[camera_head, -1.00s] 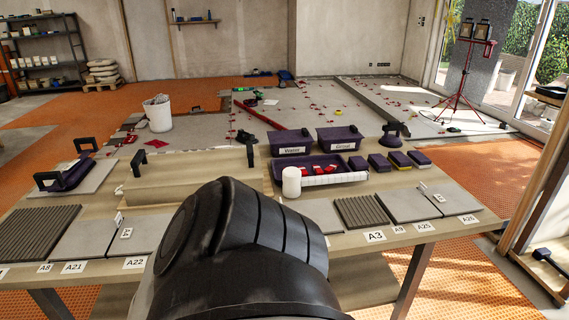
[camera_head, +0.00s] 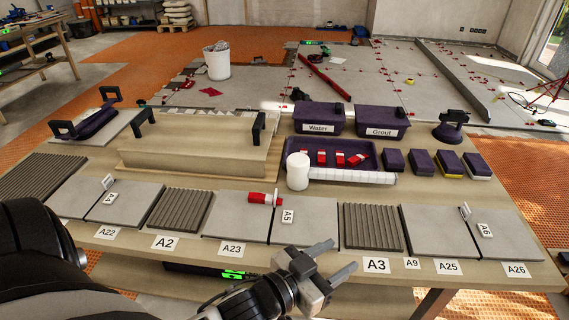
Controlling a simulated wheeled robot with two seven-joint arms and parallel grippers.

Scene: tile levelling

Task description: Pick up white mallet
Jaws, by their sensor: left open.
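The white mallet's head (camera_head: 298,171) is an upright white cylinder on the table, in front of the purple tray. A pale segmented bar (camera_head: 350,176), seemingly its handle, runs right from it along the tray's front. My left gripper (camera_head: 344,256) is open and empty at the table's front edge, its fingers pointing right. It is apart from the mallet, nearer to me and slightly right of it. My right gripper is not in view.
The purple tray (camera_head: 376,153) holds red pieces. Water (camera_head: 318,118) and Grout (camera_head: 380,121) tubs stand behind it, several sponges (camera_head: 420,162) to its right. Grey tiles (camera_head: 305,222) line the front. A handled wooden board (camera_head: 195,147) lies left.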

